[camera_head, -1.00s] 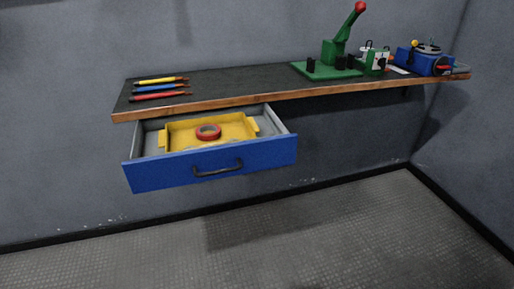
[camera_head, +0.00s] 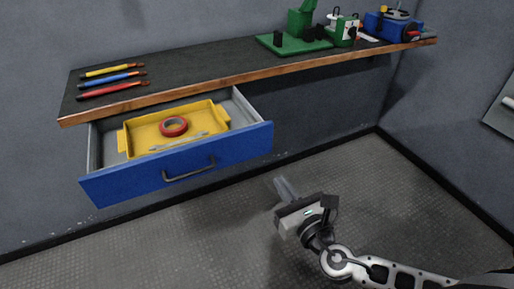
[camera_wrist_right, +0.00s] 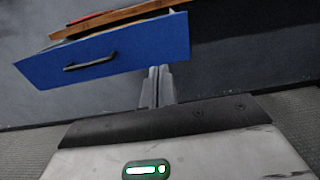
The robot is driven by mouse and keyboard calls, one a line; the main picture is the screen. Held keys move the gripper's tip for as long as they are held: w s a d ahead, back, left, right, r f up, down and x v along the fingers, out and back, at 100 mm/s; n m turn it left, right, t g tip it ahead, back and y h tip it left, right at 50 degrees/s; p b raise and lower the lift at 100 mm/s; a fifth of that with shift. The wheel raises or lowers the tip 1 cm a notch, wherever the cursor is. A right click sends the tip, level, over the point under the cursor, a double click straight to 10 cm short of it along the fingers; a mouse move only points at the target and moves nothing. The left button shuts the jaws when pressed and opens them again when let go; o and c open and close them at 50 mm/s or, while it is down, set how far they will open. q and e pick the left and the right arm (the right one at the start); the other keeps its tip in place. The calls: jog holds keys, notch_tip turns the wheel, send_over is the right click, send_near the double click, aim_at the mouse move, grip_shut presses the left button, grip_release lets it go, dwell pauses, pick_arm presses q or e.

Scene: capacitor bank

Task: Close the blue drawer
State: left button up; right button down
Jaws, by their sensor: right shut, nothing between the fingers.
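The blue drawer (camera_head: 140,183) hangs under the workbench and is pulled out, with a dark handle (camera_head: 189,169) on its front. Inside it lie a yellow tray (camera_head: 148,137) and a red tape roll (camera_head: 173,126). My right gripper (camera_head: 284,187) is shut and empty, to the right of the drawer front and apart from it in the head view. In the right wrist view the drawer front (camera_wrist_right: 125,50) is at upper left, and the shut fingers (camera_wrist_right: 158,86) show just below its right end. My left gripper is not in view.
The wooden-edged workbench (camera_head: 200,68) runs above the drawer. Several screwdrivers (camera_head: 112,77) lie at its left end. A green press (camera_head: 297,35) and a blue vise (camera_head: 392,26) stand at its right. The floor in front is clear.

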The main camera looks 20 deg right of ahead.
aim_at(252, 143)
jog(key=w, duration=0.9)
jog(key=w+p, duration=0.1)
jog(key=w, duration=0.3)
jog(key=shift+w+a, duration=0.25)
